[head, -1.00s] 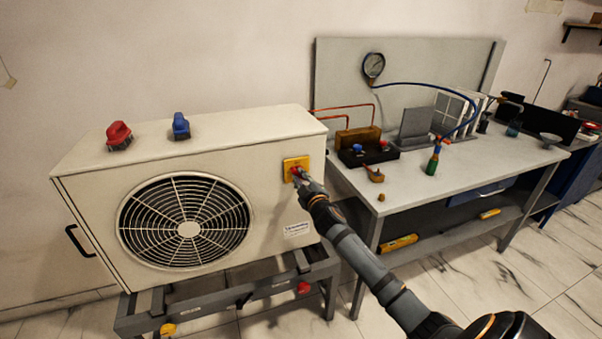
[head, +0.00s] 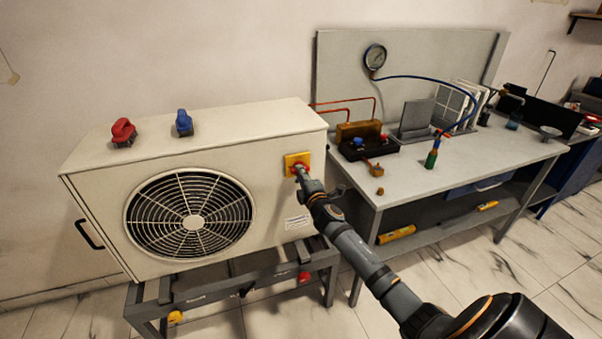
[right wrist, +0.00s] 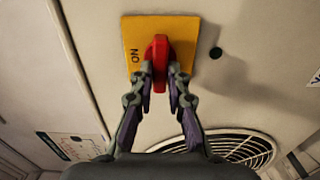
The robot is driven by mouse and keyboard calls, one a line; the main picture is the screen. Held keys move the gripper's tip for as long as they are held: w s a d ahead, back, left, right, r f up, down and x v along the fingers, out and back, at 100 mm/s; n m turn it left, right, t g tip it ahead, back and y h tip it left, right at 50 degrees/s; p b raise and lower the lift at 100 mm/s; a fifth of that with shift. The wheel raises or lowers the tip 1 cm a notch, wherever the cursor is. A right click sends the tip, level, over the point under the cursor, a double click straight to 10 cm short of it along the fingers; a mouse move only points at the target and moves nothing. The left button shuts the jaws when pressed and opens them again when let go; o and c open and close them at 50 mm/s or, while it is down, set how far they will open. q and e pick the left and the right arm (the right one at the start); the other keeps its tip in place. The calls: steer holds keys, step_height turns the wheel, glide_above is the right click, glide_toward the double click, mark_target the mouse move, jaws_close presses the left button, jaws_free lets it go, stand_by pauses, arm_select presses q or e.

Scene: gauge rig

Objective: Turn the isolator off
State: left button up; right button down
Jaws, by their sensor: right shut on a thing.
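The isolator is a yellow plate (head: 291,159) with a red knob on the front of the cream outdoor unit (head: 262,190), near its right edge. In the right wrist view the yellow plate (right wrist: 185,30) fills the top middle, with "ON" lettered left of the red knob (right wrist: 159,58). The knob's long side points along the picture's vertical. My right gripper (head: 300,172) reaches the knob from the lower right; its two fingers (right wrist: 160,82) are shut on the knob, one on each side. My left gripper is not in view.
The unit stands on a dark metal frame (head: 200,298). A red brush-like item (head: 123,131) and a blue one (head: 184,122) sit on its top. Right of it is a grey workbench (head: 440,180) with a gauge (head: 375,57), blue hose and manifold box (head: 368,146).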

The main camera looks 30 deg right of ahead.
steer(key=shift+f, duration=0.15)
stand_by(0.3)
steer(key=c, duration=1.3)
jaws_free()
steer(key=v, duration=1.2)
